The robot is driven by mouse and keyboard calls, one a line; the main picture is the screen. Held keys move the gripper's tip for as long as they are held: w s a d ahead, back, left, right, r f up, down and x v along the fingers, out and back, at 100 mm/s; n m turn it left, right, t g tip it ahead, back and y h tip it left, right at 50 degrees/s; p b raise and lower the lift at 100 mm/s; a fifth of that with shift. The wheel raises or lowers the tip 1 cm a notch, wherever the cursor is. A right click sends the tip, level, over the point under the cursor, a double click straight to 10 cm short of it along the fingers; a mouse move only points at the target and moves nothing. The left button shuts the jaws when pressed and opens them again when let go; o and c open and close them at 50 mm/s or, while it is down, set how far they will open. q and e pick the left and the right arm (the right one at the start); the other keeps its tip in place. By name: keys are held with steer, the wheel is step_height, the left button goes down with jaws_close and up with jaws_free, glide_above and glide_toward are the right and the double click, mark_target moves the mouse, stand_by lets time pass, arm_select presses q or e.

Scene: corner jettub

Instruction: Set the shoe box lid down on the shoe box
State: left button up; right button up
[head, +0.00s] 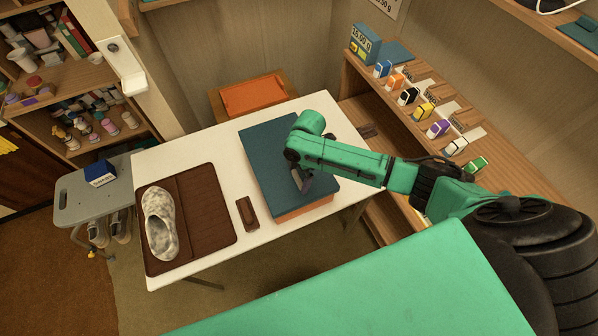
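The shoe box lid (262,150) is a dark teal-blue panel on the white table. The shoe box (306,211) is orange, and only a strip of its wall shows under the lid's near edge. The lid lies over the box and looks roughly in line with it; I cannot tell whether it is fully seated. My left gripper is out of view.
On the white table (205,147), a speckled shoe (160,222) lies on a brown mat (210,205), with a brown brush-like block (247,214) beside it. A grey stool (75,200) stands left. A wooden shelf (480,150) with small boxes flanks my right arm.

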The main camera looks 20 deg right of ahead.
step_height(320, 180, up, 14)
steer(key=d+b, duration=0.1)
steer(key=b, duration=0.1)
steer(key=shift+d+r, duration=0.25)
steer(key=shift+d, duration=0.1)
